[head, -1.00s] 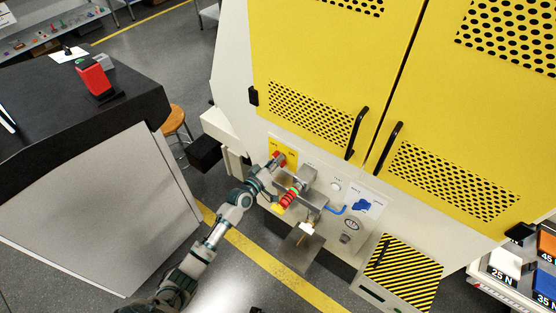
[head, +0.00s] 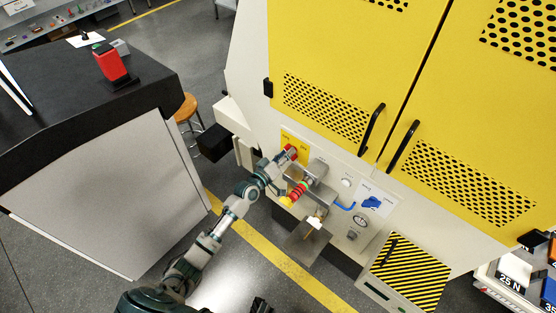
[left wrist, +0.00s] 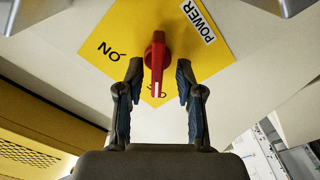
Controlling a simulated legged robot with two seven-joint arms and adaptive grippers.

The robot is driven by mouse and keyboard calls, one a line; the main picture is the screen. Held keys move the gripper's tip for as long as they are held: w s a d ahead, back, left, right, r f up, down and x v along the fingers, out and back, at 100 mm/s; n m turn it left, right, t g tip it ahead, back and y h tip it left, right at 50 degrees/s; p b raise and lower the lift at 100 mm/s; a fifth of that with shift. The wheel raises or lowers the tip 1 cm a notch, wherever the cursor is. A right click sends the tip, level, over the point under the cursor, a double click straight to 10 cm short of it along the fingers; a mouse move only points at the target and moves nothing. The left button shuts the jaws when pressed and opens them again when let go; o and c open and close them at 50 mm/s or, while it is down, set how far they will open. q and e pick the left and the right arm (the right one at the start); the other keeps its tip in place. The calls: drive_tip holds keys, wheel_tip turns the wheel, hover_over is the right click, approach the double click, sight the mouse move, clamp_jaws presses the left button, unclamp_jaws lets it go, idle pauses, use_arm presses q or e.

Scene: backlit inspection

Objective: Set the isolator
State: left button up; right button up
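The isolator is a red rotary knob (left wrist: 157,62) on a yellow plate (left wrist: 118,28) with a POWER label. In the left wrist view its white mark points down the picture, towards lettering partly hidden by the knob; "ON" appears inverted at the left. My left gripper (left wrist: 159,75) is open, one finger on each side of the knob's handle, with gaps showing. In the head view the knob (head: 291,153) shows at the end of my left arm, and the gripper (head: 280,163) partly covers the plate. A dark piece at the bottom edge appears to be my right gripper (head: 260,305).
A striped box (head: 410,270) juts out lower right. A black-topped bench (head: 75,100) stands left.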

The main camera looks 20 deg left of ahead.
use_arm(q)
drive_tip(key=v, duration=1.1)
use_arm(e)
drive_tip(key=shift+w, duration=0.1)
use_arm(q)
drive_tip(key=shift+a, duration=0.1)
